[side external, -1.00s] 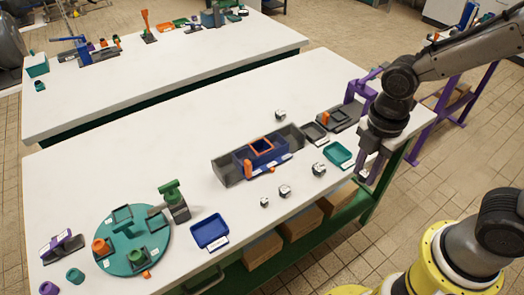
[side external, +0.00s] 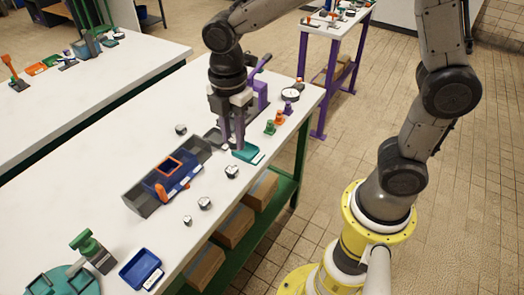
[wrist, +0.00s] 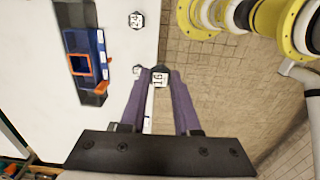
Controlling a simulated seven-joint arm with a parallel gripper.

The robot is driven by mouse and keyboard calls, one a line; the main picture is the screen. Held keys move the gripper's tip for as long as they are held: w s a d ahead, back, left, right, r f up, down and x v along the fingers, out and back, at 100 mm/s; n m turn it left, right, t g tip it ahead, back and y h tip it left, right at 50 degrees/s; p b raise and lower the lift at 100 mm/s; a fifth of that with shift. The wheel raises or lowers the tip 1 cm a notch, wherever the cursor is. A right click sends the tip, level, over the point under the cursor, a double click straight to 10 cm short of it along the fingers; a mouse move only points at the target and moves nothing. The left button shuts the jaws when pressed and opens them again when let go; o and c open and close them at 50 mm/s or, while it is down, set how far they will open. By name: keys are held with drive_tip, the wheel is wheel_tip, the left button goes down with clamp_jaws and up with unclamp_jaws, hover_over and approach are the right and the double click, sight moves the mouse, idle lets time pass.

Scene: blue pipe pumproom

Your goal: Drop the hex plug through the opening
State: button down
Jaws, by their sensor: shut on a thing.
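My gripper (side external: 232,145) points down beside the teal tray in the side view. In the wrist view its purple fingers (wrist: 158,76) are closed on a small hex plug (wrist: 160,79) marked 16. The plug is hard to make out in the side view. A blue box (side external: 183,177) sits in a grey trough on the table, with a square orange-rimmed opening (side external: 169,165) on top. In the wrist view the opening (wrist: 70,66) lies left of the held plug, and my gripper is apart from it.
Several other hex plugs lie loose around the trough (side external: 142,199), one marked 24 (wrist: 136,20). A teal tray (side external: 247,154) is near the front edge. Small coloured fittings are at the far right.

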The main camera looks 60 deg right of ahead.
drive_tip(key=w+a+r, duration=0.1)
drive_tip(key=w+a, duration=0.3)
drive_tip(key=w, duration=0.8)
approach(166, 158)
wheel_tip(166, 158, up, 2)
drive_tip(key=s+a, duration=0.2)
drive_tip(key=s, duration=0.1)
drive_tip(key=shift+w+d+f, duration=0.1)
drive_tip(key=shift+d+f, duration=0.05)
drive_tip(key=shift+f, duration=4.2)
drive_tip(key=c, duration=0.6)
unclamp_jaws()
drive_tip(key=shift+o, duration=0.2)
wheel_tip(166, 158, up, 7)
